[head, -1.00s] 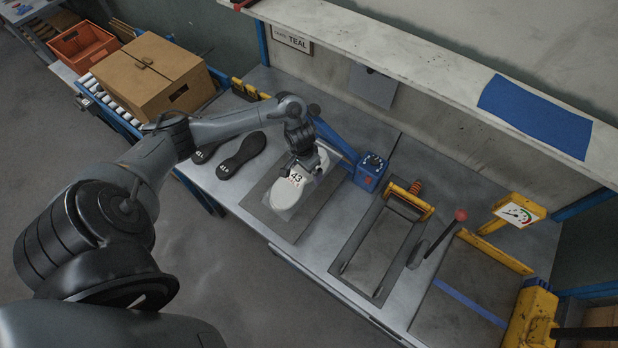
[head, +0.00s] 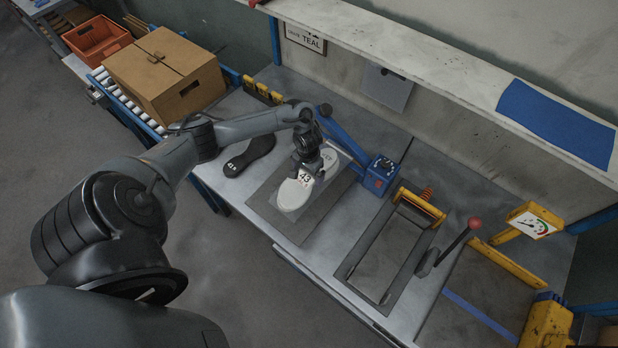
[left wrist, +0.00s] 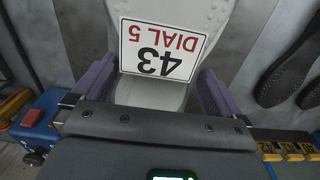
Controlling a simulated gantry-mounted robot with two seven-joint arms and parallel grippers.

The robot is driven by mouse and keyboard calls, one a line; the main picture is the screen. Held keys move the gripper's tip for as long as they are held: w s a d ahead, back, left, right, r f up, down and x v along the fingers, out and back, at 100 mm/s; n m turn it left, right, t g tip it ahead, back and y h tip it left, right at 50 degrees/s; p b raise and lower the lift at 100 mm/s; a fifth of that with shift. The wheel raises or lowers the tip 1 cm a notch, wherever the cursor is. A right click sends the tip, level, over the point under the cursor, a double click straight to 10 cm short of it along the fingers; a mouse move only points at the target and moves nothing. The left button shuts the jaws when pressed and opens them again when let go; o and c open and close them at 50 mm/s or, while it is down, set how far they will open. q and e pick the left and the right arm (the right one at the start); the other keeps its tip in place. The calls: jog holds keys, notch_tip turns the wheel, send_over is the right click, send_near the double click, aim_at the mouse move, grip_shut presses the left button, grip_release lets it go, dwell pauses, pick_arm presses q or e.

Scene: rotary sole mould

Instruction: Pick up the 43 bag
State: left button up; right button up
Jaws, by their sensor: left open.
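The 43 bag (head: 293,195) lies on a dark mat (head: 263,208) on the bench, with a pale sole shape and a white label reading 43. In the left wrist view the bag (left wrist: 187,12) carries a label reading "43 DIAL 5" upside down. My left gripper (head: 309,169) is over the far part of the bag. In the left wrist view its fingers (left wrist: 155,88) are open, one on each side of the pale sole. I cannot tell whether they touch it. My right gripper is not in view.
A dark sole (head: 250,152) lies left of the mat. A blue press arm (head: 345,140) and blue box (head: 379,175) stand close behind the bag. A yellow-barred frame (head: 420,205) and red-knobbed lever (head: 474,224) are to the right. A cardboard box (head: 160,80) sits at far left.

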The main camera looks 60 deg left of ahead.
pick_arm(q)
jog(key=shift+f, duration=1.05)
jog(key=c, duration=1.1)
jog(key=shift+r, duration=0.15)
jog(key=shift+c, duration=0.2)
